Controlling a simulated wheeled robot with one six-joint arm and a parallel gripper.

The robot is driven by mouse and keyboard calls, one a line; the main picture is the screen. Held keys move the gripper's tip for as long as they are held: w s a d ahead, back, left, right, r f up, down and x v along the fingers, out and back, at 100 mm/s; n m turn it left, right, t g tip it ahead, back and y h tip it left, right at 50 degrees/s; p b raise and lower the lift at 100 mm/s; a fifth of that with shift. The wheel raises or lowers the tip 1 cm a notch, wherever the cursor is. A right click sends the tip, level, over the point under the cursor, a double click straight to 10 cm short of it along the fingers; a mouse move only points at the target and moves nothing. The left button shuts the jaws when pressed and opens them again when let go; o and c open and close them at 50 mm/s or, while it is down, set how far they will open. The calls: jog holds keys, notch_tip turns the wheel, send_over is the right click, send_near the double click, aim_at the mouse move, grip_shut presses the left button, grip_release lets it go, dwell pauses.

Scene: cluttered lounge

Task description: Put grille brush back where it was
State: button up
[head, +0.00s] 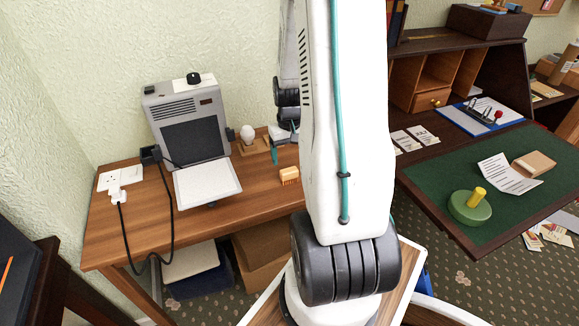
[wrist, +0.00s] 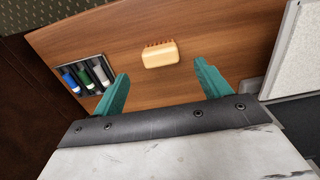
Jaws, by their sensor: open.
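The grille brush (head: 289,175) is a small tan block on the wooden desk (head: 130,225), just left of my white arm in the head view. In the wrist view the grille brush (wrist: 160,55) lies alone on bare wood, its bristle edge toward the top of the picture. My gripper (wrist: 161,70) is open and empty. Its two teal fingers point toward the brush, one on either side of it in the picture, apart from it. In the head view my gripper (head: 275,152) is partly hidden, up and left of the brush.
A grey machine (head: 190,120) with a pale tray stands left on the desk. A small white round object (head: 248,133) sits behind the brush. A holder with several markers (wrist: 88,75) is left in the wrist view. A green-topped desk (head: 435,180) stands right.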

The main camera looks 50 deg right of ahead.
aim_at(289, 170)
jog(key=a+r+n, duration=0.3)
jog(key=a+r, duration=1.4)
jog(key=r, duration=0.1)
jog(key=s+a+r+n, duration=0.1)
jog(key=s+a+r, duration=0.2)
jog(key=s+a, duration=0.3)
jog(key=s+a+r+n+t, duration=0.1)
jog(key=s+a+r+n, duration=0.1)
jog(key=s+a+r, duration=0.2)
jog(key=s+a, duration=0.2)
jog(key=a, duration=0.1)
jog(key=shift+s+a+r, duration=0.15)
jog(key=shift+s, duration=0.1)
